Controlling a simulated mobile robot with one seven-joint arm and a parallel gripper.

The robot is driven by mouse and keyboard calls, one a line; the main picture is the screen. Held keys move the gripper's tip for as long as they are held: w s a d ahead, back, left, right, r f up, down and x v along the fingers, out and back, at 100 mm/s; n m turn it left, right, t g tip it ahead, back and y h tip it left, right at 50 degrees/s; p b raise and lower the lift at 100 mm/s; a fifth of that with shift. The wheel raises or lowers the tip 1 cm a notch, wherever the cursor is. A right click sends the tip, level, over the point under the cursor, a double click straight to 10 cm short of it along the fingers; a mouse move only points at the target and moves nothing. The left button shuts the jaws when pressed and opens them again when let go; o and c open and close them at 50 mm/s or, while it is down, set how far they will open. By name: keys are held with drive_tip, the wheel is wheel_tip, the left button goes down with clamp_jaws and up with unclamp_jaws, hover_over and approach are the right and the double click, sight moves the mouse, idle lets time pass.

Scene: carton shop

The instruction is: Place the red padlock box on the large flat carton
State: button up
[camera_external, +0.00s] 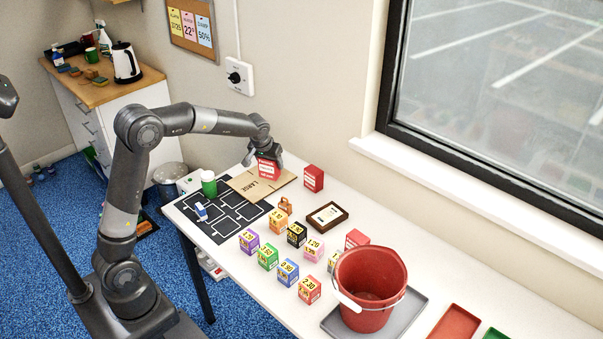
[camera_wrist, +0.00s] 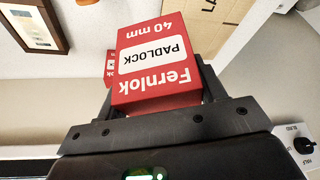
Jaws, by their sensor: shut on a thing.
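A red padlock box with a white label (camera_external: 267,170) is between the fingers of my gripper (camera_external: 267,160). In the wrist view my gripper (camera_wrist: 155,90) is shut on this box (camera_wrist: 160,88), whose label reads upside down. In the external view the box appears over the back part of the large flat carton (camera_external: 245,183), a brown sheet marked LARGE. I cannot tell whether the box touches it. The carton (camera_wrist: 190,18) also shows at the top right of the wrist view.
A second red box (camera_external: 313,178) stands just right of the carton. A green cup (camera_external: 209,183) stands at its left, by a black grid mat (camera_external: 230,222). Several coloured price cubes, a framed picture (camera_external: 327,216) and a red bucket (camera_external: 370,285) stand toward the front right.

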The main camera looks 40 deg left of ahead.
drive_tip(key=shift+w+a+f, duration=0.1)
drive_tip(key=shift+w+a, duration=0.25)
drive_tip(key=shift+w, duration=0.1)
hover_over(262, 180)
wheel_tip(262, 180, down, 7)
drive_tip(key=shift+s+x, duration=0.15)
drive_tip(key=shift+x, duration=0.85)
drive_tip(key=shift+s+x, duration=0.15)
drive_tip(key=shift+x, duration=0.85)
drive_tip(key=shift+a+f, duration=0.15)
drive_tip(key=shift+f, duration=0.1)
drive_tip(key=o, duration=1.1)
drive_tip(key=shift+c, duration=0.2)
